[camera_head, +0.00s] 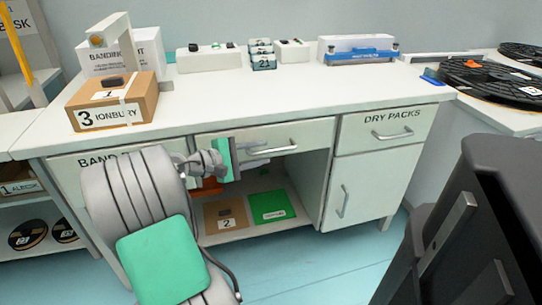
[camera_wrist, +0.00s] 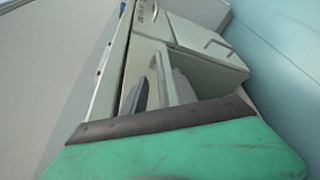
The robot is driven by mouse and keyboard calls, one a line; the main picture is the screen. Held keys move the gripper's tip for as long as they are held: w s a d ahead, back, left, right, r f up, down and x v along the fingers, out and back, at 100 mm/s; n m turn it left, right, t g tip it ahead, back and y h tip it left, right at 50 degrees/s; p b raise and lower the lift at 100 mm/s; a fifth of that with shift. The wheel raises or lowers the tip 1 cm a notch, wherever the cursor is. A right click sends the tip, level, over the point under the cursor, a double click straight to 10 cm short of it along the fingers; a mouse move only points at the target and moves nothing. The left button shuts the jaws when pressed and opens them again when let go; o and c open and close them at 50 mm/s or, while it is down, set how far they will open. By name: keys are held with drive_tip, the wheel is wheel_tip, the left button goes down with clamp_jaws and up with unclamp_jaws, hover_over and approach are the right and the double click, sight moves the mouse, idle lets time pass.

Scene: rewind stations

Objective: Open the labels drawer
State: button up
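The bench has a middle drawer (camera_head: 308,131) with a pale front and a bar handle (camera_head: 272,149). Its front looks about flush with the bench. No word shows on it; my arm and gripper cover its left part. My gripper (camera_head: 236,160), with a green body, is at the left end of this handle. In the wrist view, grey fingers (camera_wrist: 160,88) are close beside a pale bar handle (camera_wrist: 172,72). I cannot tell whether they are around it or touching it, or how wide they are apart. The large green shape at the bottom is my gripper's body.
A DRY PACKS drawer (camera_head: 388,130) is at right above a cupboard door (camera_head: 365,190). A cardboard box (camera_head: 140,98) and a white box (camera_head: 358,43) stand on the bench. A green item (camera_head: 270,206) lies on the shelf below.

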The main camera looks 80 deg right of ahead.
sight(269, 152)
drive_tip(key=b+x, duration=0.1)
drive_tip(key=x, duration=0.4)
drive_tip(key=shift+s+d+f, duration=0.15)
clamp_jaws()
idle(1.2)
